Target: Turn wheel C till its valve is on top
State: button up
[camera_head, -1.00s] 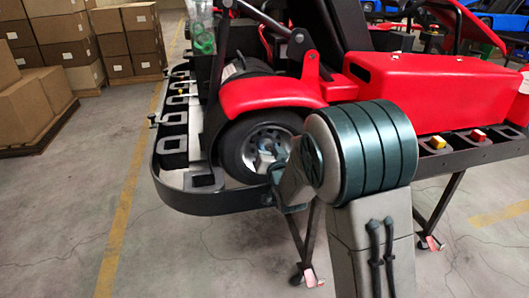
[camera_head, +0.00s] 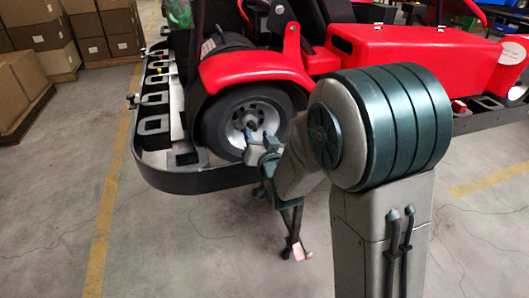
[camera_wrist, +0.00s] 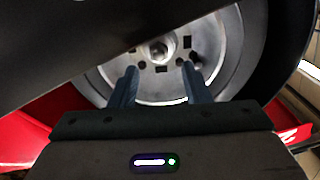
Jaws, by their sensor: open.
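A black-tyred wheel with a silver rim (camera_head: 252,118) sits under the red fender of the kart, at the centre of the head view. No letter shows on it. My gripper (camera_head: 258,138) is in front of the rim's lower part. In the wrist view the silver rim (camera_wrist: 228,50) fills the upper middle, with a hub nut and several dark holes around it. My gripper (camera_wrist: 158,75) is open there, its two blue fingers apart below the hub. I cannot tell whether they touch the rim. I cannot make out the valve.
The red kart (camera_head: 415,55) rests on a dark stand with a tray edge (camera_head: 185,180) that curves around the wheel's left. Cardboard boxes (camera_head: 45,45) stand at the far left. The floor at left is clear.

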jog(key=b+v, duration=0.3)
jog(key=v, duration=0.4)
jog(key=shift+s+b, duration=0.2)
jog(key=shift+b, duration=0.2)
